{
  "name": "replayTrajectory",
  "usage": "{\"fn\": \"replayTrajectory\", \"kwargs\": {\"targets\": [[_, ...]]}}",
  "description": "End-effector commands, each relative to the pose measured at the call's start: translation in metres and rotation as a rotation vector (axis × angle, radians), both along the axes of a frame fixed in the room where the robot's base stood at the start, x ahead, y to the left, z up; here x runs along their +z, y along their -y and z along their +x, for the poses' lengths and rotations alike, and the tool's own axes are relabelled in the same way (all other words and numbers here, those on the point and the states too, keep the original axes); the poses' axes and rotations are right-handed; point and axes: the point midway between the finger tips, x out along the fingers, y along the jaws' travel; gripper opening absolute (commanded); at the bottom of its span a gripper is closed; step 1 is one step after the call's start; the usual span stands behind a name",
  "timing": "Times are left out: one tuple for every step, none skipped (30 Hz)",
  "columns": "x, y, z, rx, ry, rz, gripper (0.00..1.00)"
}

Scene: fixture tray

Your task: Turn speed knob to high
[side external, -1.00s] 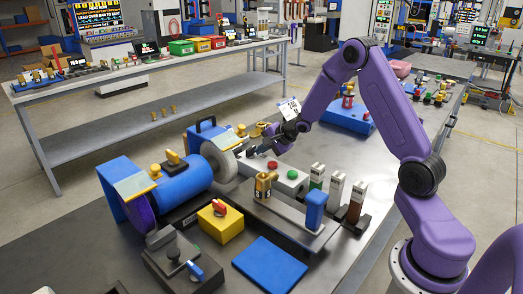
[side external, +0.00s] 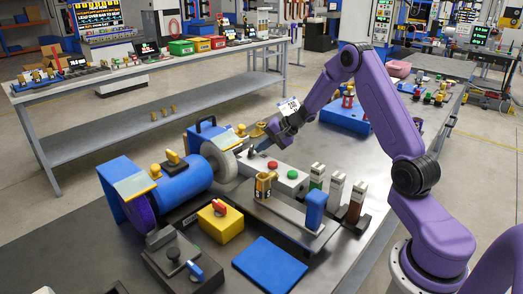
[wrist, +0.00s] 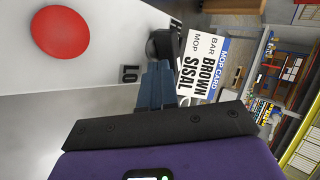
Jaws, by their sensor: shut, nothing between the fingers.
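The speed knob looks like the dark round knob (wrist: 164,43) on the white control box (wrist: 85,95), beside a LO label (wrist: 129,74) in the wrist view. Its pointer direction is not readable. My gripper (wrist: 158,68) is shut and empty, its fingertips close to the knob's near side; I cannot tell whether they touch. In the side view my gripper (side external: 254,149) is over the far end of the white control box (side external: 283,182), and the knob is not clearly visible there.
A red button (wrist: 60,32) lies left of the knob; a green button (side external: 292,174) is nearer on the box. A grey buffing wheel (side external: 220,163) on a blue motor (side external: 183,182) stands close left of my gripper. A printed card (wrist: 202,65) is right of the fingers.

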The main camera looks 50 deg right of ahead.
Motion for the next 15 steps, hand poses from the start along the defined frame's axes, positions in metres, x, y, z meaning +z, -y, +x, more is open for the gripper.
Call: {"fn": "replayTrajectory", "kwargs": {"targets": [[0.0,0.001,0.002,-0.003,0.001,-0.001,0.0],[0.0,0.002,0.003,-0.004,0.001,0.0,0.0],[0.0,0.003,0.005,-0.004,0.001,-0.001,0.0],[0.0,0.003,0.006,-0.004,0.0,0.0,0.0],[0.0,0.004,0.007,-0.004,0.001,-0.001,0.0],[0.0,0.004,0.008,-0.004,0.001,-0.001,0.0],[0.0,0.004,0.009,-0.004,0.002,-0.001,0.0],[0.001,0.005,0.01,-0.004,0.002,-0.001,0.0],[0.001,0.005,0.012,-0.003,0.002,-0.002,0.0],[0.0,0.006,0.013,-0.004,0.002,-0.001,0.0],[0.0,0.006,0.014,-0.003,0.002,-0.001,0.0],[0.0,0.006,0.015,-0.004,0.001,0.0,0.0],[0.0,0.006,0.016,-0.004,0.001,0.0,0.0],[0.0,0.007,0.017,-0.003,0.002,-0.001,0.0],[0.0,0.006,0.019,-0.002,0.002,-0.001,0.0]]}}
